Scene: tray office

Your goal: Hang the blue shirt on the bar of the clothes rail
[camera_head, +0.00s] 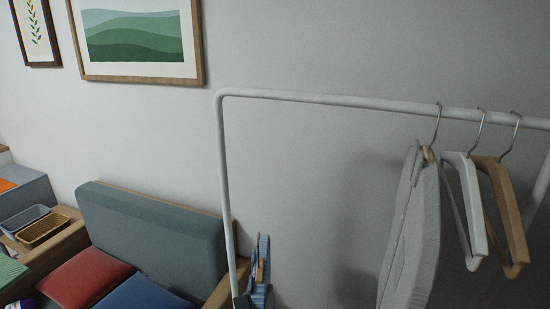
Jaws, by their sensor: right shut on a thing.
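The blue shirt (265,291) shows edge-on at the bottom middle, with a tan wooden hanger part (260,268) at its upper end. It is well below the bar, and its lower part is cut off by the picture's edge. The white clothes rail (300,97) stands in front of the wall, its bar running to the right. My right gripper (243,300) shows only as a small dark part beside the shirt and is shut on it; the exact grip point is hard to see. My left gripper is not in view.
A grey garment (412,235), a white hanger (470,210) and a wooden hanger (505,215) hang on the bar's right part. The bar's left part is free. A green-backed sofa (155,230) with red and blue cushions stands left of the rail's post.

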